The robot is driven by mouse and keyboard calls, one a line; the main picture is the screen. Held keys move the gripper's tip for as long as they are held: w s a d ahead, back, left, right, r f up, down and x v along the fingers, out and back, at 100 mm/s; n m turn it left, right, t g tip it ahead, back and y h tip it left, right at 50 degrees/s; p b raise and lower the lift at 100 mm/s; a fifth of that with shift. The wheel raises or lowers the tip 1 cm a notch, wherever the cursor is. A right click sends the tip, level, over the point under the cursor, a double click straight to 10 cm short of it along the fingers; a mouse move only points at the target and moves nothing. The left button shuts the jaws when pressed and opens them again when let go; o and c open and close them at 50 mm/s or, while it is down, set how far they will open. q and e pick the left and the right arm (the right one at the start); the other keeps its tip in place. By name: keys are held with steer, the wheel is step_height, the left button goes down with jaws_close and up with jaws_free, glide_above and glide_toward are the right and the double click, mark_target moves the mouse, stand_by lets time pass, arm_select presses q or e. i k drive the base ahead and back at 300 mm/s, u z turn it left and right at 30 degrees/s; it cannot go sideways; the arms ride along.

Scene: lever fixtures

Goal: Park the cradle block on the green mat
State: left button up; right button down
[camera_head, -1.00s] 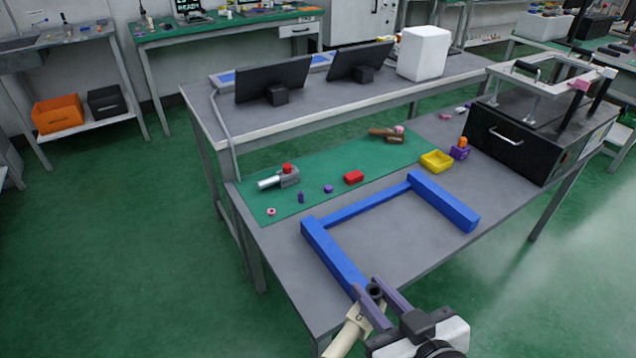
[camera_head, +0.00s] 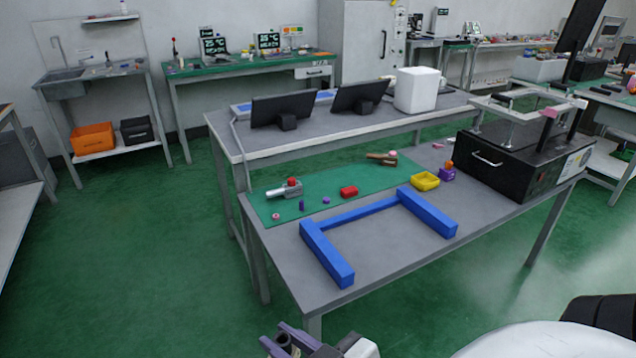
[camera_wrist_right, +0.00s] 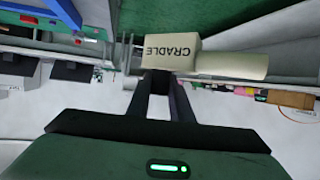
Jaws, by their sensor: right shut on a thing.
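The cradle block (camera_wrist_right: 180,50) is cream, with CRADLE printed on it and a rounded bar out to the right in the right wrist view. My right gripper (camera_wrist_right: 158,80) is shut on it. The green mat (camera_head: 335,178) lies along the far side of the grey table. My left gripper is not in view.
A blue U-shaped frame (camera_head: 328,256) lies before the mat. A yellow tray (camera_head: 425,181) and black box (camera_head: 520,165) stand right. Bare mat shows between them.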

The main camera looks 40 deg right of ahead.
mark_target(335, 176)
steer(key=u, duration=0.15)
steer(key=i, duration=2)
steer(key=z, duration=0.75)
steer(key=i, duration=1.35)
steer(key=z, duration=1.55)
steer(key=i, duration=0.6)
steer(key=z, duration=0.5)
